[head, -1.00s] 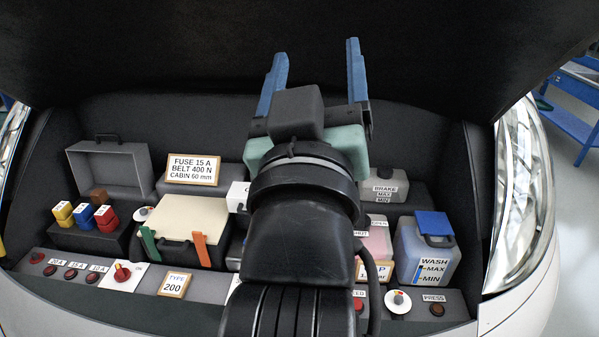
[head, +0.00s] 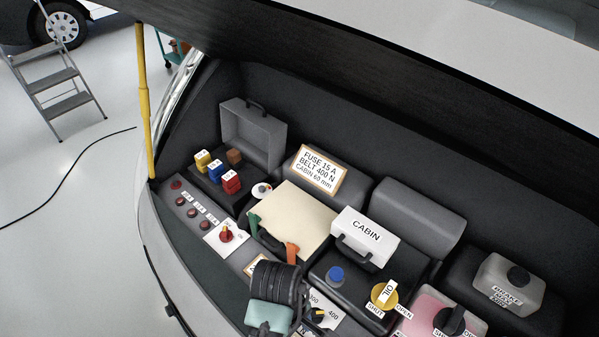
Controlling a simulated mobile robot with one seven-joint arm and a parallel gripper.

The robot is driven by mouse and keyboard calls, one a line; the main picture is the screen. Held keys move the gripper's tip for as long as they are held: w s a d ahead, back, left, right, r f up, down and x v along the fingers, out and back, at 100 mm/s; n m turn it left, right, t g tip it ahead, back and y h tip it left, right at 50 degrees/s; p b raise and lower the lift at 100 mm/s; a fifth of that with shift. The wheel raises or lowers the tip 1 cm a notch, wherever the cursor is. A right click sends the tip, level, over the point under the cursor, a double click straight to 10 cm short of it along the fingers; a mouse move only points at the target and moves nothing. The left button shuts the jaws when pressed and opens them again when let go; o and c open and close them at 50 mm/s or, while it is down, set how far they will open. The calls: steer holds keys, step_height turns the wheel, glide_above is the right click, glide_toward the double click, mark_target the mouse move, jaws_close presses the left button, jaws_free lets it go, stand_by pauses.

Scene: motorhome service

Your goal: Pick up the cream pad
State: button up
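The cream pad (head: 297,217) is a flat, pale cream rectangle in the engine bay, in the middle of the head view. It lies on a dark box, with a green clip (head: 254,225) and an orange clip (head: 292,252) at its near side. Part of my arm shows at the bottom of the view, just in front of the pad's near end and apart from it. My gripper's fingers are outside the picture, so their opening does not show.
A white CABIN case (head: 364,238) stands right of the pad. A label board (head: 320,171) stands behind it. Coloured fuse blocks (head: 216,172) and an open grey box (head: 252,135) lie left. A yellow prop (head: 144,100) rises at the bay's left edge.

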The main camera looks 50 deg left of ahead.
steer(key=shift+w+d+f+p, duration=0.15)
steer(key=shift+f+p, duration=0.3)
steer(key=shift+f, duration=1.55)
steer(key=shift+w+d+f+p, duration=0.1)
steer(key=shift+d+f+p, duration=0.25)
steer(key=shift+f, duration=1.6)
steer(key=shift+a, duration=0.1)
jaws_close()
